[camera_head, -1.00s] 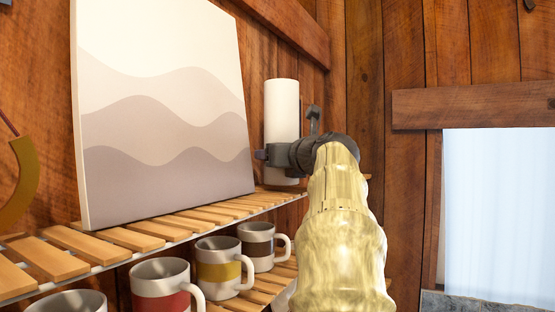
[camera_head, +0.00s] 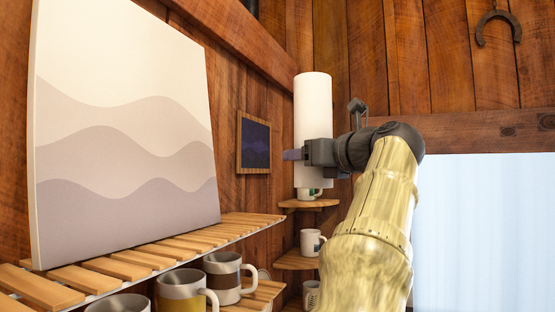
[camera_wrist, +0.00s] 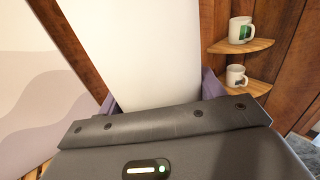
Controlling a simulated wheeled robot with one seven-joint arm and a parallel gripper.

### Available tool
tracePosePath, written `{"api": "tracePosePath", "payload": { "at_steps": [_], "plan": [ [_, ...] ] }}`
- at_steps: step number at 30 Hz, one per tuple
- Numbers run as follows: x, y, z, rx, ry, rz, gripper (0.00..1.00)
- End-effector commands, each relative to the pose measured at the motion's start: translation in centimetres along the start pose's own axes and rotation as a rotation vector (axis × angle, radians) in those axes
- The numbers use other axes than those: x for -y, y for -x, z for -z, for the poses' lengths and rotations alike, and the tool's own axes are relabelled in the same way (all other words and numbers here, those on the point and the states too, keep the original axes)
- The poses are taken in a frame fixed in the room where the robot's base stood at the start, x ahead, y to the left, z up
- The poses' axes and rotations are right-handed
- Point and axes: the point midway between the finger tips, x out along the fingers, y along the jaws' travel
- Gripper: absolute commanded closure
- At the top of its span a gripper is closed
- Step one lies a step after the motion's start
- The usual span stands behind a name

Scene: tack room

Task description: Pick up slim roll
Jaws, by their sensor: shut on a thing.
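The slim roll (camera_head: 313,105) is a tall white cylinder, held upright in the head view. My gripper (camera_head: 297,155) is shut around its lower half. The roll is clear of the slatted shelf (camera_head: 150,255) and stands to the right of the shelf's far end. In the wrist view the roll (camera_wrist: 150,50) fills the middle, with a purple finger of my gripper (camera_wrist: 158,92) on each side of it. The roll's far end is out of the wrist view.
A large wavy canvas (camera_head: 125,130) leans on the shelf at left. Several mugs (camera_head: 227,278) stand on a lower shelf. Small corner shelves (camera_head: 308,204) with mugs lie behind the roll. A dark framed picture (camera_head: 254,143) hangs on the wall. A pale bright panel (camera_head: 485,230) is at right.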

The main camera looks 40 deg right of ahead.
Motion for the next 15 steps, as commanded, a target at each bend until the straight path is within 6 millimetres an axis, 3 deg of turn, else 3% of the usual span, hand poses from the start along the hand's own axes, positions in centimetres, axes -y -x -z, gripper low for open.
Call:
{"api": "tracePosePath", "payload": {
  "at_steps": [6,15],
  "plan": [
    [2.3,3.0,-0.1,-0.001,0.0,0.003,0.57],
    [2.9,4.0,0.0,0.0,0.001,-0.001,0.57]
  ]
}}
